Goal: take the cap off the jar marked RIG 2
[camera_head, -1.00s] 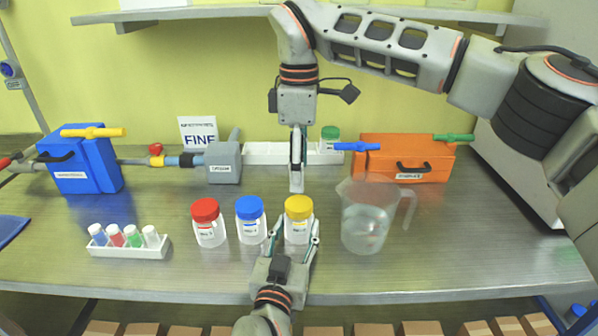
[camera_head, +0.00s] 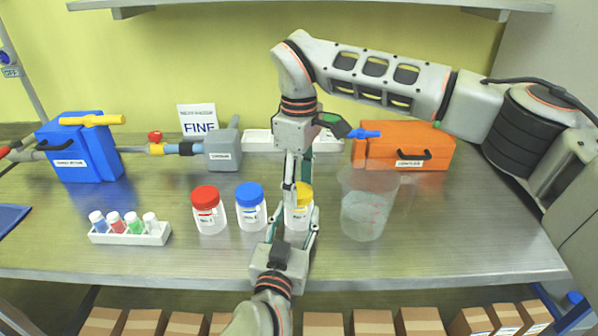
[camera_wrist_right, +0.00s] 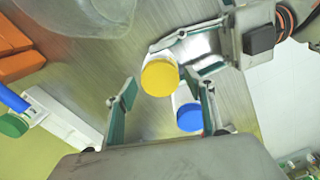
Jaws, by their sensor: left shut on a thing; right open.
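The yellow-capped jar (camera_head: 304,216) stands upright on the bench; its cap (camera_wrist_right: 160,76) is on. My left gripper (camera_head: 294,234) is shut on this jar's body from the front. My right gripper (camera_head: 291,196) points down over the yellow cap and partly hides it; its fingers (camera_wrist_right: 165,103) are apart, with nothing between them that I can see gripped. A blue-capped jar (camera_head: 251,213) and a red-capped jar (camera_head: 209,216) stand to the left. The small jar labels are too blurred to read, so I cannot tell which says RIG 2.
A clear jug (camera_head: 365,214) stands just right of the yellow-capped jar. A rack of small vials (camera_head: 130,238) is at the left. A blue box (camera_head: 80,152), a grey device (camera_head: 223,150) and an orange box (camera_head: 408,148) line the back. The right bench end is clear.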

